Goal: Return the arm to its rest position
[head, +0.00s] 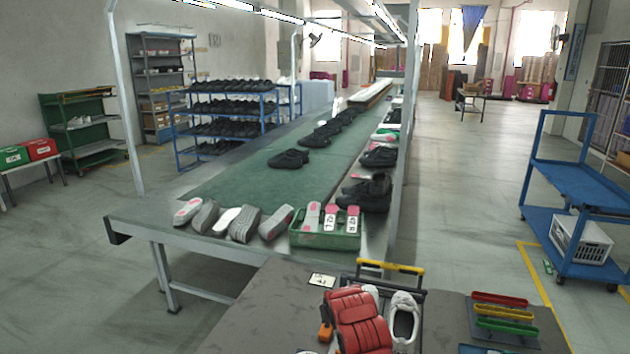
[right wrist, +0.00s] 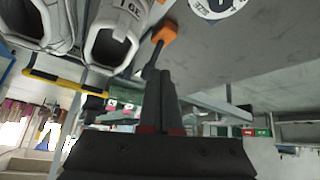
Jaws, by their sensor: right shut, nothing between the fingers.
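My right gripper (right wrist: 160,80) shows in the right wrist view, where the picture is upside down. Its two dark fingers are shut together with nothing between them. A pair of white shoes stands on the grey table (head: 260,315); the right one (head: 405,318) is clear in the head view and the left one is mostly covered. Both shoes also show at the top left of the right wrist view, apart from the fingers. An orange-ended item (right wrist: 165,34) is close to the fingertips in that view. My left gripper is not in view.
A black rack with a yellow handle (head: 390,267) stands behind the shoes. Red, yellow and green bars (head: 505,315) lie at the right. Beyond is a green conveyor (head: 240,180) with shoes and a green crate (head: 325,241). A blue cart (head: 570,185) stands at the right.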

